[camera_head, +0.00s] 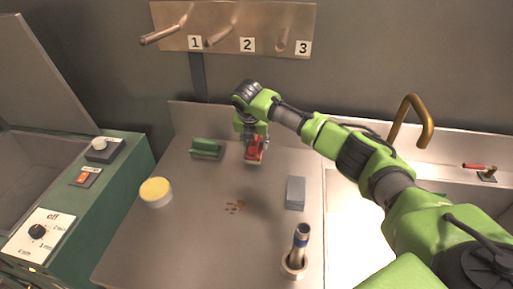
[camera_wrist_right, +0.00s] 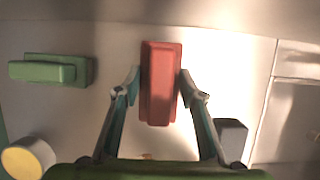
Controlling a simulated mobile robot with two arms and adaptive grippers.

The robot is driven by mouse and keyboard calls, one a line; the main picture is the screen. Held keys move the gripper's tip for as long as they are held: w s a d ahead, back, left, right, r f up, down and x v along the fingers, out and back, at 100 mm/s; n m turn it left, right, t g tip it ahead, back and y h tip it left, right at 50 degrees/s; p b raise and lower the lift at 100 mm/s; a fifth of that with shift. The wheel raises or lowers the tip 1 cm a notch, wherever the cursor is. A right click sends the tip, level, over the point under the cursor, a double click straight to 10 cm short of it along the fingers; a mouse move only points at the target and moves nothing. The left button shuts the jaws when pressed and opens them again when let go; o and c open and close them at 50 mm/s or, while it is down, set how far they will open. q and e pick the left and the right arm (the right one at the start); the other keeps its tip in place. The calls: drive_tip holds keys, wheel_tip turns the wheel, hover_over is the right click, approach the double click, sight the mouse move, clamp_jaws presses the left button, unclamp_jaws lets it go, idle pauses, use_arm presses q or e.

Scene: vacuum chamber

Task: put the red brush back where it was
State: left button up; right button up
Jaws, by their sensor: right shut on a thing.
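The red brush (camera_head: 254,150) is at the back of the metal counter, in the fingers of my right gripper (camera_head: 252,138). In the right wrist view the red brush (camera_wrist_right: 161,82) lies lengthwise between the two fingertips of my right gripper (camera_wrist_right: 160,88), which are shut on its sides. I cannot tell whether the brush touches the counter or hangs just above it. A green brush (camera_head: 206,148) lies to its left, apart from it; it also shows in the right wrist view (camera_wrist_right: 50,70). My left gripper is not in view.
A grey block (camera_head: 295,192) and a holder with a blue-banded handle (camera_head: 299,245) stand on the right. A yellow-topped tub (camera_head: 155,191) stands on the left. Brown bits (camera_head: 235,207) lie mid-counter. Numbered hooks (camera_head: 236,28) are on the wall; a sink with a brass tap (camera_head: 412,118) is at right.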

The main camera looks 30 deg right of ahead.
drive_tip(key=shift+w+d+f, duration=0.1)
drive_tip(key=shift+d+f, duration=0.1)
drive_tip(key=f, duration=0.3)
drive_tip(key=shift+d+p, duration=0.2)
drive_tip(key=shift+p, duration=0.1)
drive_tip(key=shift+f, duration=0.3)
drive_tip(key=shift+f, duration=0.15)
drive_tip(key=o, duration=1.1)
